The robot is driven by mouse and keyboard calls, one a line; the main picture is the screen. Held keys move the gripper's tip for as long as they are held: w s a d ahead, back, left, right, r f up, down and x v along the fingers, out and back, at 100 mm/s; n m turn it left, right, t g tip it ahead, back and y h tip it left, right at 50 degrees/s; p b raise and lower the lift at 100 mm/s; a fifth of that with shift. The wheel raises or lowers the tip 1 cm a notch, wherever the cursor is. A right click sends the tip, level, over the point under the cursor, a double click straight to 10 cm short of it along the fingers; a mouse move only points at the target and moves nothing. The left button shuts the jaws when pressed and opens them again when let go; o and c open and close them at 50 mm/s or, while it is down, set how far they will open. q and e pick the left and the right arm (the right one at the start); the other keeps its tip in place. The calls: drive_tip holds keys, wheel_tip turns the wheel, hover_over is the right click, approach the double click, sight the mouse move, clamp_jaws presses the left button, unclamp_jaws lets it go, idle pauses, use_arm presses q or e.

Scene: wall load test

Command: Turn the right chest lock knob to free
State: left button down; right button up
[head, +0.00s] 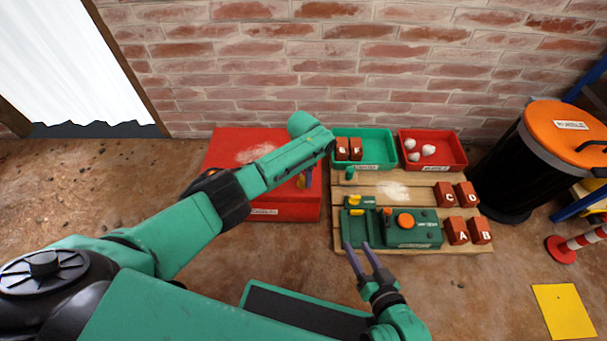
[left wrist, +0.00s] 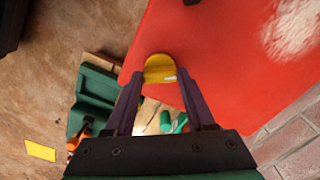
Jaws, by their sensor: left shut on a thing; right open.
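The red chest (head: 285,211) stands against the brick wall, left of the wooden pallet. A yellow knob (left wrist: 159,67) on the chest's edge shows in the left wrist view between the purple fingers of my left gripper (left wrist: 160,78). My left gripper (head: 306,180) is shut on this knob at the chest's right end in the head view. The knob's turn position cannot be read. My right gripper (head: 361,250) is open and empty at the front of the green device (head: 416,236).
A pallet (head: 410,178) holds the device and red lettered blocks (head: 457,230). Behind it are a green tray (head: 376,161) with two blocks and a red tray (head: 450,162) with white lumps. A black bin (head: 505,170) with an orange lid stands right. A yellow sheet (head: 563,311) lies on open floor.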

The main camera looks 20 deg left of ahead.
use_arm(q)
drive_tip(key=m, duration=0.3)
drive_tip(key=shift+m, duration=1.7)
drive_tip(key=shift+c, duration=1.2)
unclamp_jaws()
drive_tip(key=shift+r, duration=0.1)
